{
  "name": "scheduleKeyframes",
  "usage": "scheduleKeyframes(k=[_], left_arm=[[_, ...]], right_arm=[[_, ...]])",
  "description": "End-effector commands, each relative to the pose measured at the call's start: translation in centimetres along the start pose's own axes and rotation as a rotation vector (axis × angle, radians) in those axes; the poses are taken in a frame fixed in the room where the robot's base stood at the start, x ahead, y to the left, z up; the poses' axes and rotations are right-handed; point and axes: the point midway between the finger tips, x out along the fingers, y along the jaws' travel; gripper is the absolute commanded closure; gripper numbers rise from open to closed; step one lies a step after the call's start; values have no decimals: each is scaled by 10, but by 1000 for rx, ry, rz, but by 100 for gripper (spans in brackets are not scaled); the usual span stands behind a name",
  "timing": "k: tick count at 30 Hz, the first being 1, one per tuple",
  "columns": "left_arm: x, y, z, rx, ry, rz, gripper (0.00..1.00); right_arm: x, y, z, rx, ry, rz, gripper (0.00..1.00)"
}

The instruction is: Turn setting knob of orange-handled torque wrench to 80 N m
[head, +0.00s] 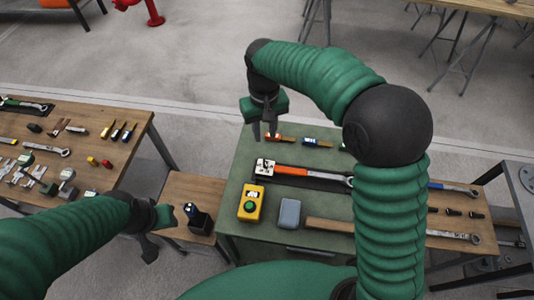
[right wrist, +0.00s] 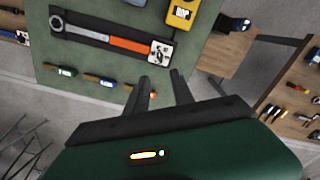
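The orange-handled torque wrench (head: 300,174) lies on a dark strip on the green table, its ratchet head to the right in the head view. Its setting knob (head: 265,167) is at the left end, with white and dark markings too small to read. The wrench (right wrist: 128,44) and knob end (right wrist: 160,54) also show in the right wrist view. My right gripper (head: 264,136) points down above the table, near the knob end and apart from it. Its fingers (right wrist: 161,76) are spread and empty. My left gripper (head: 157,233) is low at the left, fingers apart and empty.
A yellow device (head: 251,203) and a grey-headed mallet (head: 290,213) lie in front of the wrench. Small tools (head: 312,142) lie behind it. A black device (head: 198,219) stands on a small wooden table. A wooden bench (head: 82,150) with several tools is at left.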

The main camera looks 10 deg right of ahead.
Motion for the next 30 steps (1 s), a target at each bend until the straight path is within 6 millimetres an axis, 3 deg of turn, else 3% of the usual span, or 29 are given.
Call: scheduleKeyframes(k=[9,15,21,28,30], left_arm=[[7,0,2,-1,0,0,64],[9,0,2,0,0,0,64],[9,0,2,0,0,0,64],[9,0,2,0,0,0,64],[9,0,2,-1,0,0,64]], right_arm=[[87,4,-1,1,-8,-4,71],[131,4,0,0,-5,-4,71],[150,3,-1,1,-2,-3,71],[152,3,-2,1,-1,-3,71],[151,3,-2,1,-1,-3,77]])
